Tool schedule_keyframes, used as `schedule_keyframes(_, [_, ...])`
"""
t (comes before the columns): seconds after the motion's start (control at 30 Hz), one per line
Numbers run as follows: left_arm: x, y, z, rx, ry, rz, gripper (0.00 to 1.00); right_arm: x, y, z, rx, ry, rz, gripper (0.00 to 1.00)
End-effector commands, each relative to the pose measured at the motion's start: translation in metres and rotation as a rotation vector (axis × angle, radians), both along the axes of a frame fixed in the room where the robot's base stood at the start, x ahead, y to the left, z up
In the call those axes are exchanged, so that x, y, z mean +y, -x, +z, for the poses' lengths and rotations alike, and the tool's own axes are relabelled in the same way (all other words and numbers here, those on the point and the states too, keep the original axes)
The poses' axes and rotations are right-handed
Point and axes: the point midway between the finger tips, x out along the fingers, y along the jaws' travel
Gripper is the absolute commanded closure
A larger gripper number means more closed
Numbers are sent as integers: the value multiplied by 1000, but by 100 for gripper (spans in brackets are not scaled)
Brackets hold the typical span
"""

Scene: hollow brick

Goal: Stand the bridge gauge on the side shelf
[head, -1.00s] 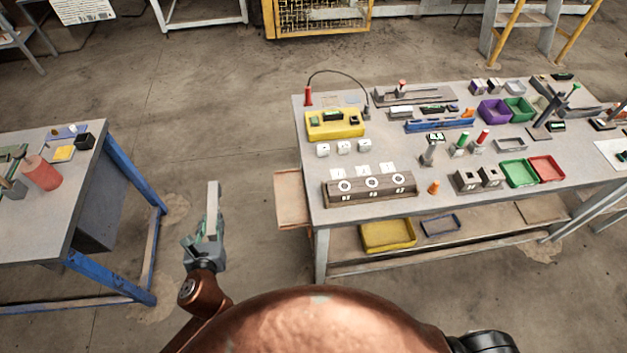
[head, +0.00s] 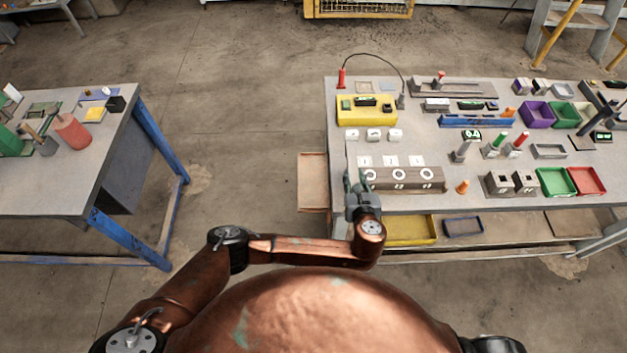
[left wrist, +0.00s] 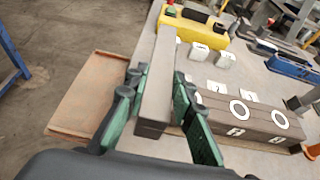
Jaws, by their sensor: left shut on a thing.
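The bridge gauge, seen as a long plain grey bar (left wrist: 157,85), is between the green fingers of my left gripper (left wrist: 155,95) in the left wrist view. The gripper is shut on it. In the head view my left gripper (head: 357,190) is at the workbench's front left corner, left of the dark block with three white rings (head: 432,178); the bar is hard to make out there. The side shelf (head: 312,182), a bare brown board, juts from the bench's left side, left of the gripper. It also shows in the left wrist view (left wrist: 95,90). My right gripper is out of view.
The workbench (head: 440,204) holds a yellow block (head: 365,110), small white blocks (head: 374,134), a blue rail (head: 470,121) and coloured trays. A yellow tray (head: 412,231) lies below. A second table (head: 85,180) stands left, with open floor between.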

Motion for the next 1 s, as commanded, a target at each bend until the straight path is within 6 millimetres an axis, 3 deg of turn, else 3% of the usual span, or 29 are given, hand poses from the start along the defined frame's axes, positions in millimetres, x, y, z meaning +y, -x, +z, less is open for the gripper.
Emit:
schedule_keyframes(0.17, [7,-6,-1,-1,-1,8,100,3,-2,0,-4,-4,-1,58])
schedule_keyframes(0.53, [85,-37,-39,0,-3,9,100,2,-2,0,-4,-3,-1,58])
schedule_keyframes(0.7, [101,-44,-66,-1,-1,6,100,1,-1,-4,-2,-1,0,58])
schedule_keyframes(1.0, [118,-51,-88,0,-1,7,100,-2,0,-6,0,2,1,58])
